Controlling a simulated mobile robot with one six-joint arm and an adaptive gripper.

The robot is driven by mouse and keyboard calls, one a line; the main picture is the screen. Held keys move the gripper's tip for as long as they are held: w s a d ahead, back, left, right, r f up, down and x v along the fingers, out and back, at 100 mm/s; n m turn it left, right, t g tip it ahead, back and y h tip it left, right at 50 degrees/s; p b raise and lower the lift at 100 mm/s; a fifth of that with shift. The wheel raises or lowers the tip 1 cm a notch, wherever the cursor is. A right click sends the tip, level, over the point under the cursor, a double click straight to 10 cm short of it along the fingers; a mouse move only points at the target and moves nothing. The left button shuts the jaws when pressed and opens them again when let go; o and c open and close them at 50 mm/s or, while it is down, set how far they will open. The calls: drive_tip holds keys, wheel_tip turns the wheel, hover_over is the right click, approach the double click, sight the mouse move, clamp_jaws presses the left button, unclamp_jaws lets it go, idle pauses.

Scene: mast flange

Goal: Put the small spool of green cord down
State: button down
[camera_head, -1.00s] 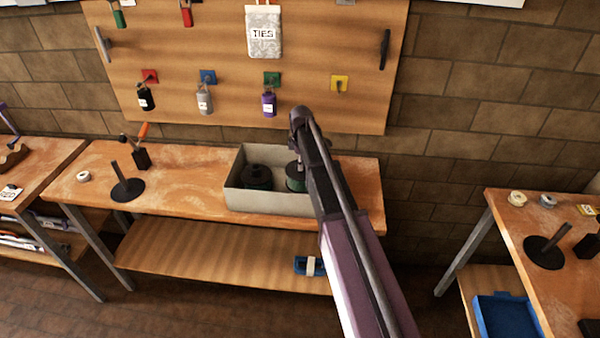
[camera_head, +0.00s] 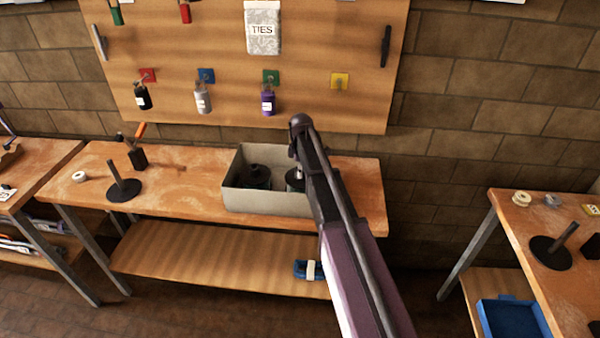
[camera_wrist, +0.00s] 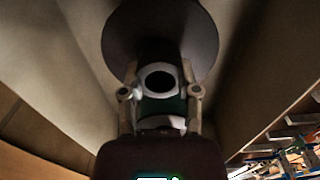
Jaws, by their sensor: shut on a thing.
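My gripper (camera_wrist: 160,95) is shut on the small spool of green cord (camera_wrist: 163,106), with one finger on each side of it. In the wrist view the spool has a pale ring at its end with a dark hole, and a little green shows between the fingers. In the head view the spool (camera_head: 295,183) is low inside the right part of the grey bin (camera_head: 268,201), largely hidden by my arm and the bin's front wall. I cannot tell whether it touches the floor of the bin.
A dark spool (camera_head: 257,176) stands in the bin's left part. A large dark disc (camera_wrist: 161,30) lies just beyond the held spool in the wrist view. A black post stand (camera_head: 124,190) is on the bench's left. Bare bench top (camera_head: 185,185) lies left of the bin.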

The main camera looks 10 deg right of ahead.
drive_tip(key=shift+f, duration=0.2)
drive_tip(key=shift+c, duration=1.7)
unclamp_jaws()
drive_tip(key=shift+r, duration=0.1)
drive_tip(key=shift+r, duration=0.1)
wheel_tip(320, 180, up, 12)
drive_tip(key=p, duration=1.2)
drive_tip(key=s+a+m, duration=0.1)
drive_tip(key=s+m, duration=1.3)
drive_tip(key=s, duration=1.5)
